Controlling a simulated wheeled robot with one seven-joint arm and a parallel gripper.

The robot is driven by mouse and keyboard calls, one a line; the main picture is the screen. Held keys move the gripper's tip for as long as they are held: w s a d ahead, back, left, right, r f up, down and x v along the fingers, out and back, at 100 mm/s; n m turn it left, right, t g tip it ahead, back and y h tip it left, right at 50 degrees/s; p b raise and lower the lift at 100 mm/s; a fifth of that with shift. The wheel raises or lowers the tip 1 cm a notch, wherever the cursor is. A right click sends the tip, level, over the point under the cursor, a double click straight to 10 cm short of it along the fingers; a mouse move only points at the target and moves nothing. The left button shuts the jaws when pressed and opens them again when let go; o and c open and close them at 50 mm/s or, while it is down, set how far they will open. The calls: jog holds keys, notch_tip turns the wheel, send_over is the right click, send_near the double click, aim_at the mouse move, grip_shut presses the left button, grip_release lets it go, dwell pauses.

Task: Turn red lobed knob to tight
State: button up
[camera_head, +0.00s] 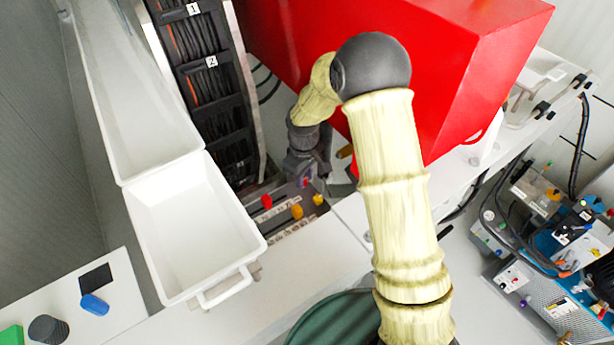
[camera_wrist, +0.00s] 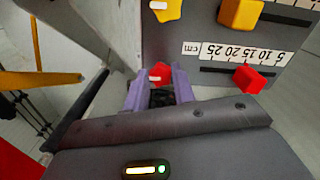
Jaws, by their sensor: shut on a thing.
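A red knob (camera_wrist: 160,72) with a white mark sits between the two purple fingers of my gripper (camera_wrist: 160,79) in the wrist view. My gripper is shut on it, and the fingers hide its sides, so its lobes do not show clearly. In the head view my gripper (camera_head: 305,178) reaches down to a grey panel (camera_head: 285,222) at the foot of the red box, with a bit of red between its fingers. Whether the knob is tight cannot be seen.
Another red knob (camera_wrist: 250,79) stands right of my gripper by a centimetre scale (camera_wrist: 245,53). Yellow knobs (camera_wrist: 240,14) (camera_wrist: 166,10) lie beyond. A big red box (camera_head: 460,70) stands close behind my arm; white bins (camera_head: 195,225) and a cable rack (camera_head: 205,75) are left.

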jog(key=shift+w+a+r, duration=0.1)
jog(key=shift+w+r, duration=0.1)
jog(key=shift+w, duration=0.1)
jog(key=o, duration=1)
jog(key=shift+f, duration=0.1)
jog(key=shift+s, duration=0.1)
notch_tip(320, 180, up, 17)
jog(key=b, duration=0.2)
jog(key=shift+b, duration=0.35)
jog(key=shift+r, duration=0.2)
